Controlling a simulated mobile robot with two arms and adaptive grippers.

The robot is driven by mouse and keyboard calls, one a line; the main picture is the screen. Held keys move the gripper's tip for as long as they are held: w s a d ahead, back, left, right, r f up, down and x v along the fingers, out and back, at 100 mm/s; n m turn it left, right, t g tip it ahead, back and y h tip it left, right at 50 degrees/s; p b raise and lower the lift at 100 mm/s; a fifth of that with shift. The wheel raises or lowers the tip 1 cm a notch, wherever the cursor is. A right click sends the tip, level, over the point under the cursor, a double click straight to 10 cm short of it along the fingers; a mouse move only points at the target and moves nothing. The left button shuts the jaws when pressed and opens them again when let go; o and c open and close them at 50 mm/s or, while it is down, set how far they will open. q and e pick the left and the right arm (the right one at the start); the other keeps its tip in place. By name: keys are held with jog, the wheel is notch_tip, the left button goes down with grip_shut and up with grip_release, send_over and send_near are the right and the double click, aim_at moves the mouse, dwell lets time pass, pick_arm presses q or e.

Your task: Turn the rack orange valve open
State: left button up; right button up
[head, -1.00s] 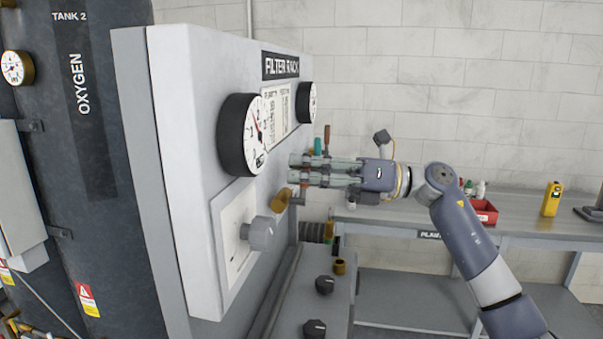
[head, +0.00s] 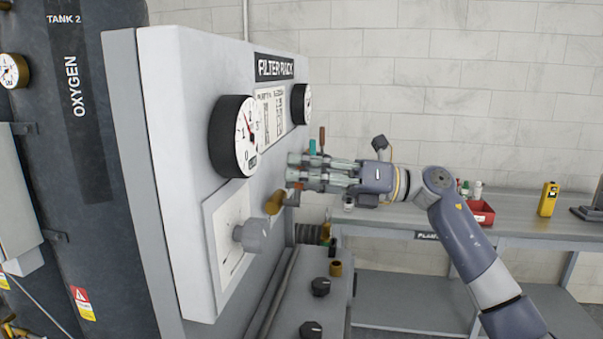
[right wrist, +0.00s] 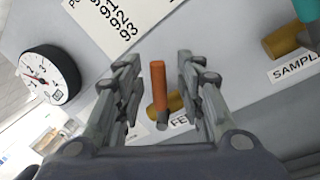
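The orange valve handle (right wrist: 159,88) stands upright between the fingers of my right gripper (right wrist: 160,90) in the right wrist view, with a gap to each finger. It sits near a brass fitting and a partly hidden label on the grey filter rack panel (head: 180,120). In the head view my right gripper (head: 293,172) reaches in from the right, its fingers pointing at the rack's face below the far gauge. The fingers largely hide what lies between them there. My left gripper is not in view.
A teal handle (head: 312,147) and a reddish-brown handle (head: 322,138) stand just above the gripper. A brass fitting (head: 275,202) and grey knob (head: 250,235) project nearby. Gauges (head: 234,136) are on the panel. A bench (head: 395,220) with a red bin (head: 481,213) stands behind.

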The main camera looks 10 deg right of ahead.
jog(key=shift+a, duration=0.1)
jog(key=shift+d, duration=0.2)
jog(key=s+d+f, duration=0.1)
jog(key=d, duration=1)
jog(key=shift+s+d+f, duration=0.2)
jog(key=shift+s+d, duration=0.05)
jog(key=shift+s, duration=0.15)
jog(key=shift+c, duration=0.2)
